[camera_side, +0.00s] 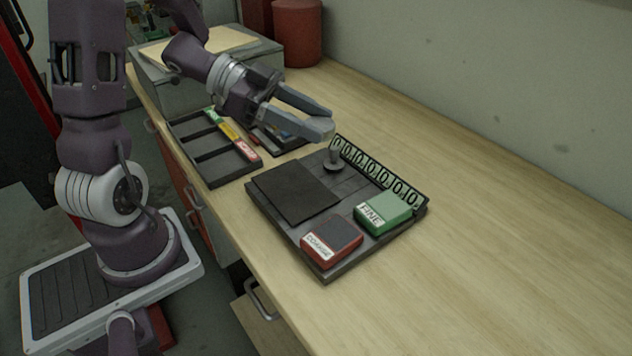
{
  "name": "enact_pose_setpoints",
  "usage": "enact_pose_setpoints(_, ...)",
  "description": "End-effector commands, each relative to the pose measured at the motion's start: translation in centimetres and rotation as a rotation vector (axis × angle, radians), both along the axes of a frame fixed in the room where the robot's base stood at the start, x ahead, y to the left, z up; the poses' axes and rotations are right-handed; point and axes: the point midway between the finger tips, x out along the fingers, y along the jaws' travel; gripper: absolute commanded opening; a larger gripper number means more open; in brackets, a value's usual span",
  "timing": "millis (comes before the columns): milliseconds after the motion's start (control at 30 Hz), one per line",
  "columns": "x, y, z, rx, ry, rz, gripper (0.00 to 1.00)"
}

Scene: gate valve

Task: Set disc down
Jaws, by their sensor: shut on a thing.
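My gripper (329,134) is shut on the upper stem of a small dark grey disc (333,166). The disc hangs level below the fingertips, at the back of a dark board (352,195), close to the row of number plates. I cannot tell whether the disc touches the board or is just above it. The board carries a flat black pad (293,190) at left, a red block marked COARSE (331,241) at the front and a green block marked FINE (389,212) at right.
A row of number plates reading 0 (374,171) stands along the board's back edge. A dark compartment tray (213,155) with coloured labels lies to the left. A grey box (190,82) and a red canister (297,33) stand behind. The wooden bench is clear at right.

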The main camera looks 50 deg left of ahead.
Motion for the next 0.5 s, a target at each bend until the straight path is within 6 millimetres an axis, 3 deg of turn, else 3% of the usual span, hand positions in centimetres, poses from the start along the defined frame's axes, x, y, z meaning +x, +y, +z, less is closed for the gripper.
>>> enact_pose_setpoints(100,4.0,-0.3,0.2,0.0,0.002,0.207,0.0)
enact_pose_setpoints(200,6.3,0.4,-0.1,-0.001,0.006,0.38,0.0)
enact_pose_setpoints(400,8.0,1.7,-0.9,0.002,0.003,0.571,0.0)
enact_pose_setpoints(500,8.1,1.7,-0.8,0.002,-0.002,0.563,0.0)
